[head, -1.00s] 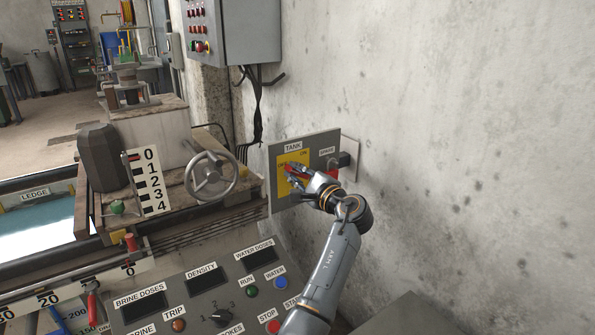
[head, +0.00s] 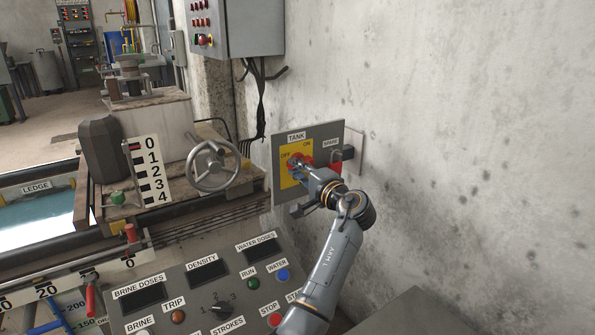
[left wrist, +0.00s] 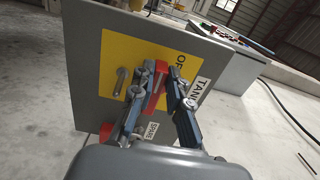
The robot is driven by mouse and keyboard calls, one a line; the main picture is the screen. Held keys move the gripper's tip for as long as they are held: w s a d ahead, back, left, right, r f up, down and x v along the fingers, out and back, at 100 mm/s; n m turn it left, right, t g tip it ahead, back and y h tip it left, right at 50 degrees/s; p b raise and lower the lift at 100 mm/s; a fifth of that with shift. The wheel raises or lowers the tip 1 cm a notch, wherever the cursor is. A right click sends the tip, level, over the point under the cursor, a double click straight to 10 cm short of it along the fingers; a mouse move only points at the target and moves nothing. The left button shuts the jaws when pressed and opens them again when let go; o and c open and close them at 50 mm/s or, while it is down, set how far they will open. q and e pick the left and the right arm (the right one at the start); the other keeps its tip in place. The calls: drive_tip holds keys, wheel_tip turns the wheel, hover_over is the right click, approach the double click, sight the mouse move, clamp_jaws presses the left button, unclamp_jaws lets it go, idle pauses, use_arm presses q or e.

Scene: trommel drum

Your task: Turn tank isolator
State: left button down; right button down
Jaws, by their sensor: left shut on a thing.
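The tank isolator is a red handle (head: 294,161) on a yellow plate (head: 288,180) marked OFF and ON, under a TANK label on a grey wall panel (head: 327,133). My left gripper (head: 299,163) reaches up to it from below right and is shut on the red handle. In the left wrist view the two fingers (left wrist: 163,76) sit on either side of the red handle (left wrist: 157,90), in front of the yellow plate (left wrist: 118,55). The fingers partly hide the handle, and I cannot tell its exact angle. My right gripper is not in view.
A SPARE switch (head: 346,153) sits close by on the right of the panel. A handwheel (head: 212,167) stands to the left. A control console (head: 195,295) with buttons lies below. The concrete wall to the right is bare.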

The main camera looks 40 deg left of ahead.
use_arm(q)
drive_tip(key=shift+f, duration=0.1)
idle(0.3)
drive_tip(key=c, duration=1.3)
unclamp_jaws()
drive_tip(key=v, duration=1.2)
drive_tip(key=shift+s+f, duration=0.1)
